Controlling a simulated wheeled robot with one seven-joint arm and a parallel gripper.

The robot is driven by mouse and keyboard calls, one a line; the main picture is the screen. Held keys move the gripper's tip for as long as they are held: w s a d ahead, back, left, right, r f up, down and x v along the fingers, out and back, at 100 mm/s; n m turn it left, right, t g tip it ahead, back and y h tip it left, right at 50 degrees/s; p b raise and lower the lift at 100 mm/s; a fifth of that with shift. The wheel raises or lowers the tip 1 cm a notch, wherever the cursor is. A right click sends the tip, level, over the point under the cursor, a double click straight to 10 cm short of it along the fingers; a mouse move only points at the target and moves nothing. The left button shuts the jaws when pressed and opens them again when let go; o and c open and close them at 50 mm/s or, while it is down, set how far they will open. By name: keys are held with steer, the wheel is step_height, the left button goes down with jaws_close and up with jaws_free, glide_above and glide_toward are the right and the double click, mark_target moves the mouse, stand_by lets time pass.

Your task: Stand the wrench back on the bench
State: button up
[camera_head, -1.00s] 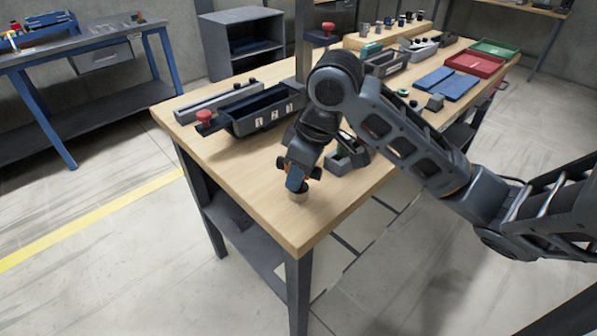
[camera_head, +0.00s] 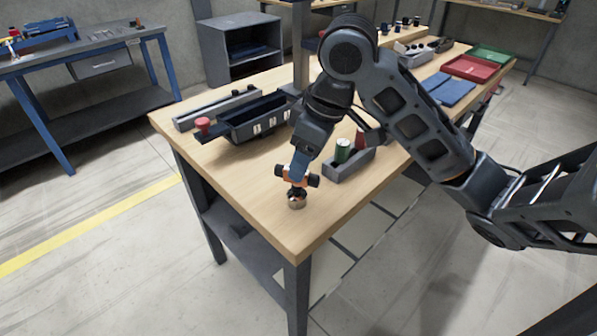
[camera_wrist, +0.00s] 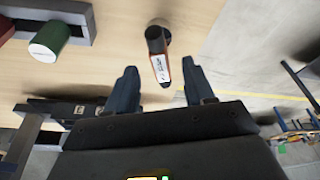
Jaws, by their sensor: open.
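The wrench appears to be the slim upright piece with orange sides and a white label (camera_wrist: 160,68) in the wrist view. Its dark round end (camera_wrist: 156,36) meets the bench. In the head view its round tan foot (camera_head: 296,202) rests on the wooden bench top (camera_head: 250,205) near the front corner, with orange (camera_head: 291,180) showing above it. My gripper (camera_head: 296,177) is open above the foot. In the wrist view the gripper's two fingers (camera_wrist: 160,72) stand either side of the wrench's near end, with gaps on both sides. Contact is not visible.
A grey bin (camera_head: 350,166) beside my gripper holds a green cylinder (camera_head: 343,149) and a red one (camera_head: 360,140). A dark numbered tray (camera_head: 262,124) and a red knob (camera_head: 203,123) lie farther back. The bench's front corner is clear.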

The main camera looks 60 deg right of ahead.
steer(key=p+v, duration=0.1)
steer(key=v, duration=0.4)
steer(key=shift+s+r, duration=0.1)
steer(key=shift+r, duration=0.3)
steer(key=w+a+r+m+t+y, duration=0.25)
steer(key=w+a+t, duration=0.4)
steer(key=a, duration=0.45)
steer(key=w+a+r+m+t+y, duration=0.25)
steer(key=w+a+t, duration=0.4)
steer(key=a, duration=0.45)
steer(key=s+a+f+m+h, duration=0.2)
steer(key=s+f+m+h, duration=0.3)
steer(key=s+f, duration=0.95)
steer(key=s+d+n, duration=0.2)
steer(key=s+n, duration=0.2)
steer(key=s, duration=0.5)
steer(key=s+d+n+g, duration=0.1)
steer(key=s+n, duration=0.3)
steer(key=s, duration=0.6)
steer(key=shift+d+r+n, duration=0.2)
steer(key=shift+d+n, duration=0.1)
steer(key=shift+d, duration=0.55)
steer(key=shift+c, duration=0.3)
